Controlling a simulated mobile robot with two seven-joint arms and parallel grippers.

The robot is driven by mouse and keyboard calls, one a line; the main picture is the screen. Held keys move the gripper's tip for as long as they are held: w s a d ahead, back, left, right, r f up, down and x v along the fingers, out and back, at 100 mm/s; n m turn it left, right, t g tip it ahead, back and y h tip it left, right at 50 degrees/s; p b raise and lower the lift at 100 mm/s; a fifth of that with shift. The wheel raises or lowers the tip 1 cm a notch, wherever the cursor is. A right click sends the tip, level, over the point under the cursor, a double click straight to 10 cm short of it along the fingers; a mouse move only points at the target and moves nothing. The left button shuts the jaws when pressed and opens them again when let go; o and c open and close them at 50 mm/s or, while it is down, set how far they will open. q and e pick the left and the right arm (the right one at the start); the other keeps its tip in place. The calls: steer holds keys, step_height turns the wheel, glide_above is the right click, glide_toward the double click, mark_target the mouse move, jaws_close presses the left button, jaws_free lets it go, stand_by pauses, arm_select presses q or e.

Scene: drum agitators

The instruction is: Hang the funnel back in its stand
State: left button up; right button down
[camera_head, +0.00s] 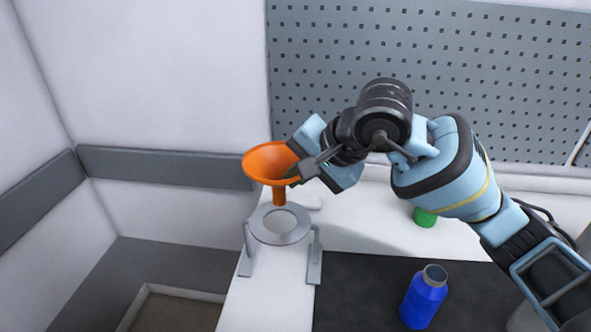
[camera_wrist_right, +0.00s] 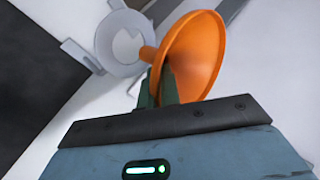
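The orange funnel (camera_head: 265,160) is held above the stand in the head view, its mouth up and its spout pointing down. The grey ring stand (camera_head: 299,237) stands on the white bench below it, and its ring looks empty. The spout end shows just above the ring's far part. My right gripper (camera_head: 297,177) is shut on the funnel's rim on its right side. In the right wrist view, the fingers (camera_wrist_right: 163,88) pinch the orange funnel (camera_wrist_right: 196,52), with the stand's ring (camera_wrist_right: 112,42) behind it. My left gripper is not in view.
A blue bottle (camera_head: 424,296) stands open on the dark mat (camera_head: 362,290) at the front right. A green object (camera_head: 425,217) is partly hidden under my right arm. A pegboard (camera_head: 450,60) rises behind the bench. The bench ends left of the stand.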

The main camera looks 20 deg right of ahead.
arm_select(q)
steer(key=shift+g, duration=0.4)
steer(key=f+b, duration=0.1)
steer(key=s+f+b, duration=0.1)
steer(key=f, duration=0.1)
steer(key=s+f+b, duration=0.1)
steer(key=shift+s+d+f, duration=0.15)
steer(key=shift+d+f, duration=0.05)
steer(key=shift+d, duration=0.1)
arm_select(e)
step_height(320, 180, down, 8)
steer(key=shift+w+f, duration=0.15)
steer(key=shift+f, duration=0.05)
arm_select(q)
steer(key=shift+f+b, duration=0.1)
steer(key=shift+b, duration=0.2)
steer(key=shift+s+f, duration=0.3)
arm_select(e)
steer(key=shift+f, duration=0.25)
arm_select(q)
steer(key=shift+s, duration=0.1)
arm_select(e)
steer(key=shift+f, duration=0.15)
